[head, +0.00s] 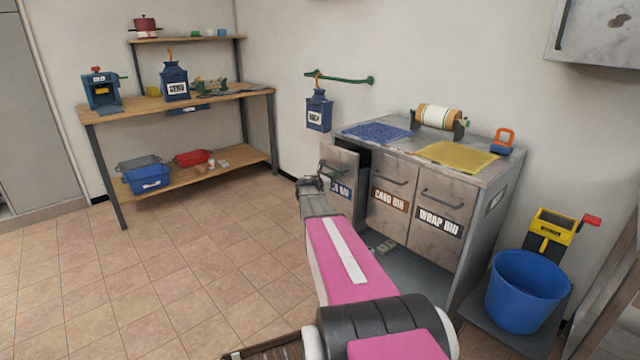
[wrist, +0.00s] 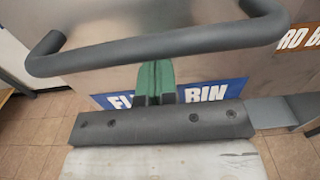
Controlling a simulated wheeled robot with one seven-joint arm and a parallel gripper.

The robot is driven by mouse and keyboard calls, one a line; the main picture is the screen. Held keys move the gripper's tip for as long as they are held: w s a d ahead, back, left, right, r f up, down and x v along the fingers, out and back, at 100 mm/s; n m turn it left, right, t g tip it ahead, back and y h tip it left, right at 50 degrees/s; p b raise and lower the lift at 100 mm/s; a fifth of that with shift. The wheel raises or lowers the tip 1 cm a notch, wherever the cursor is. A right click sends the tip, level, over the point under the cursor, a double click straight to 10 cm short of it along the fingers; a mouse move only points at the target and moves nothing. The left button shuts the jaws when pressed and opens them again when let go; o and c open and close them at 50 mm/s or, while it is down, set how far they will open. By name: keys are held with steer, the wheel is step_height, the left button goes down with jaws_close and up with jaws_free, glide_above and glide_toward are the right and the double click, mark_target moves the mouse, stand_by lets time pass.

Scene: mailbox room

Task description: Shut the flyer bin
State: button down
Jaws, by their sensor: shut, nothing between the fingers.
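The flyer bin (head: 341,164) is the left front of the grey metal counter and stands tilted outward, with a dark gap behind its top edge. In the wrist view its dark bar handle (wrist: 150,45) runs across the top, and its blue label (wrist: 215,92) reads partly "FL… BIN". My gripper (wrist: 153,88) is shut and empty. Its fingertips are in front of the label, below the handle, very near the bin's face; I cannot tell whether they touch it. In the head view my gripper (head: 312,184) covers part of the label.
The card bin (head: 389,200) and wrap bin (head: 440,215) sit flush to the right. The counter top (head: 408,152) holds mats and a roll. A blue bucket (head: 526,290) stands at the right. A wooden shelf (head: 180,104) is at the back left. The tiled floor left of me is clear.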

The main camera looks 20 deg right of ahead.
steer(key=x, duration=1)
steer(key=shift+w+d, duration=0.2)
steer(key=shift+d, duration=0.05)
steer(key=v, duration=1.5)
steer(key=s+a+f+m+g+y, duration=0.1)
steer(key=s+a+f+m+y, duration=0.3)
steer(key=s, duration=0.3)
steer(key=s+a+f+m+g+y, duration=0.2)
steer(key=s+a+m, duration=0.3)
steer(key=s+a, duration=0.15)
steer(key=s+a+f+m+g+y, duration=0.1)
steer(key=s+a+f+m+y, duration=0.3)
steer(key=s, duration=0.3)
steer(key=s+a+f+m+g+y, duration=0.1)
steer(key=s+a+m+y, duration=0.6)
steer(key=s+a, duration=0.9)
steer(key=shift+s+a+f+m+g, duration=0.25)
steer(key=shift+a+m+g, duration=0.35)
steer(key=shift+a+m, duration=0.35)
